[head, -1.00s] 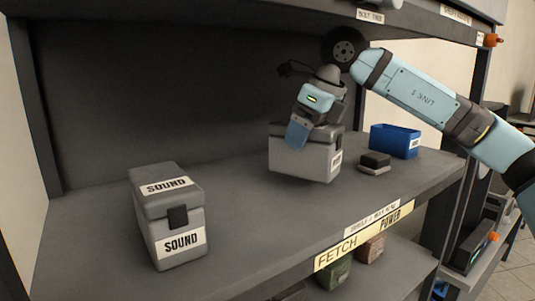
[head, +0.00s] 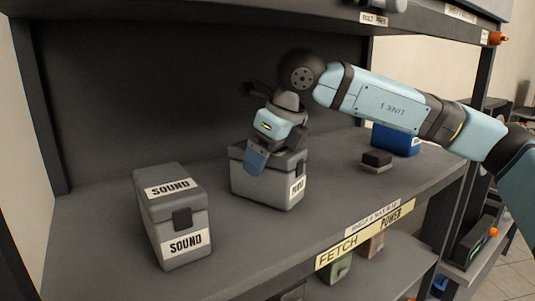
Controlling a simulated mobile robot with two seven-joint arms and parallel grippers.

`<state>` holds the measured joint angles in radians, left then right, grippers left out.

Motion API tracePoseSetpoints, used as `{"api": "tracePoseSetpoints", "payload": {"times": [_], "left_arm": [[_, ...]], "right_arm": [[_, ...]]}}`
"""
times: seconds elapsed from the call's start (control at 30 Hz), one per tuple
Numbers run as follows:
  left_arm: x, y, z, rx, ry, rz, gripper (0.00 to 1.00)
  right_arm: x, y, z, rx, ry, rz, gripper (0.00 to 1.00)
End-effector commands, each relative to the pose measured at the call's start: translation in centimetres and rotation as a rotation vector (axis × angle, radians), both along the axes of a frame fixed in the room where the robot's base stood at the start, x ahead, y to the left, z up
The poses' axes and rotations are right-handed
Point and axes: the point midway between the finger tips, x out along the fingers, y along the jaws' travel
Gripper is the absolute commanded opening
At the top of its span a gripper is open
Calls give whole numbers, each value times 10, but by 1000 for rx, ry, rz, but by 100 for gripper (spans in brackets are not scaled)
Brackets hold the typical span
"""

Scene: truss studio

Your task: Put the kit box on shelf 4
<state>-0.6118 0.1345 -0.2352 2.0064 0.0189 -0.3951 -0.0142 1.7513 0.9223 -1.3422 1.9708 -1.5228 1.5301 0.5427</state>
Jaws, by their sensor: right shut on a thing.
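The kit box held by my right gripper is a grey lidded box (head: 262,188) with a white label on its right side, too small to read fully. My right gripper (head: 257,162) reaches in from the right and is shut on this box from above. The box is upright on or just above the shelf board (head: 330,208); I cannot tell whether it touches. The shelf's front edge has a small white label, partly legible, and a yellow strip reading FETCH and POWER (head: 365,237). My left gripper is not in view.
A grey box marked SOUND (head: 172,218) stands to the left on the same shelf. A small dark block (head: 376,160) and a blue bin (head: 396,140) are to the right. An upper shelf (head: 430,22) hangs above. Items stand on a lower shelf.

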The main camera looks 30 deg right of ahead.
Motion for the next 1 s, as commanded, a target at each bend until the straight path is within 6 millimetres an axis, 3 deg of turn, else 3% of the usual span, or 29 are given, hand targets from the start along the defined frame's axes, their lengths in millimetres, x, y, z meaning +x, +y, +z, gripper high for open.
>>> {"api": "tracePoseSetpoints", "payload": {"times": [0.2, 0.23, 0.3, 0.63, 0.73, 1.0], "left_arm": [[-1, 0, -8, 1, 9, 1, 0], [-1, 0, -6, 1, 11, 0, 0], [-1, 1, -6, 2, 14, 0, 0], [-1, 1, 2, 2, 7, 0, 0], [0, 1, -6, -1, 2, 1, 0], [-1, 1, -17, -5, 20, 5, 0]], "right_arm": [[0, 0, -4, 1, -2, 0, 35], [0, 0, -3, 0, 0, 0, 84], [0, 0, -3, 0, 0, 0, 100], [0, 0, 3, -1, 0, 0, 100], [-4, -2, 11, 0, -3, 1, 100], [-57, -35, 9, -1, -2, -1, 100]]}}
